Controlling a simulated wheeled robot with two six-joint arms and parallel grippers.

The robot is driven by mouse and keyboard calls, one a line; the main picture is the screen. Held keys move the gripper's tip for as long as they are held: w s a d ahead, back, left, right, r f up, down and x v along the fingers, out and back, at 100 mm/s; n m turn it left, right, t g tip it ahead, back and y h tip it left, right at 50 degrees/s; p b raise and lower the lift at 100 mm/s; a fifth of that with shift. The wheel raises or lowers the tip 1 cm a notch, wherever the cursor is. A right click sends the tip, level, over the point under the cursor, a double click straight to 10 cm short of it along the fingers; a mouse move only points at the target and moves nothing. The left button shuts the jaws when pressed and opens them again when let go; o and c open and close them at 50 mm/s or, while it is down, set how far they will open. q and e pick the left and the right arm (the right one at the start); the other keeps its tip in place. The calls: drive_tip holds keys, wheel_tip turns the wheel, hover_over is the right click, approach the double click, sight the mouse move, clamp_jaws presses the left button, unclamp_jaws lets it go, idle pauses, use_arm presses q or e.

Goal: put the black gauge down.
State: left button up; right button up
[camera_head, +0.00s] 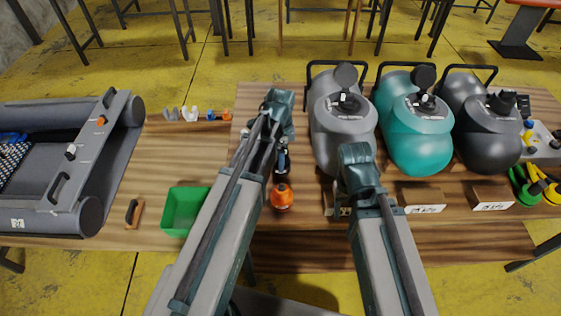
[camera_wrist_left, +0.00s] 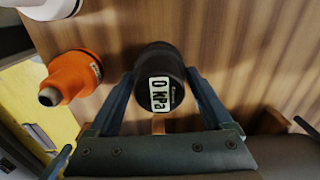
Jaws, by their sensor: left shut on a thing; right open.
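The black gauge (camera_wrist_left: 160,75) is a dark cylinder with a white "0 kPa" label, between the two fingers of my left gripper (camera_wrist_left: 160,88) in the left wrist view. The gripper is shut on it. Wood-grain table top lies behind the gauge; I cannot tell whether the gauge touches it. In the head view my left arm mostly hides the gauge and gripper. My right gripper (camera_head: 358,165) is open and empty in front of the grey boat bundle; its fingertips are hard to make out.
An orange gauge-like piece (camera_head: 281,196) stands close to my left gripper, also in the wrist view (camera_wrist_left: 74,77). A green bin (camera_head: 184,210) is at left. Grey (camera_head: 342,130), teal (camera_head: 415,140) and dark (camera_head: 487,140) bundles stand at right. Bare wood (camera_head: 185,160) lies left of my left arm.

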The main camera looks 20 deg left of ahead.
use_arm(q)
drive_tip(key=shift+f, duration=0.15)
use_arm(e)
drive_tip(key=shift+f, duration=0.15)
use_arm(q)
drive_tip(key=shift+f, duration=0.1)
drive_tip(key=shift+f, duration=0.15)
use_arm(e)
drive_tip(key=shift+f, duration=0.2)
use_arm(q)
drive_tip(key=o, duration=1.4)
use_arm(e)
drive_tip(key=shift+r, duration=0.1)
use_arm(q)
wheel_tip(320, 180, up, 13)
drive_tip(key=p, duration=1.2)
drive_tip(key=shift+f, duration=0.2)
drive_tip(key=s+d+n+y, duration=0.1)
drive_tip(key=s+d+n, duration=0.9)
drive_tip(key=s, duration=0.4)
drive_tip(key=shift+s+d+n, duration=0.15)
drive_tip(key=shift+d+n, duration=0.15)
drive_tip(key=shift+d, duration=0.05)
use_arm(e)
wheel_tip(320, 180, up, 12)
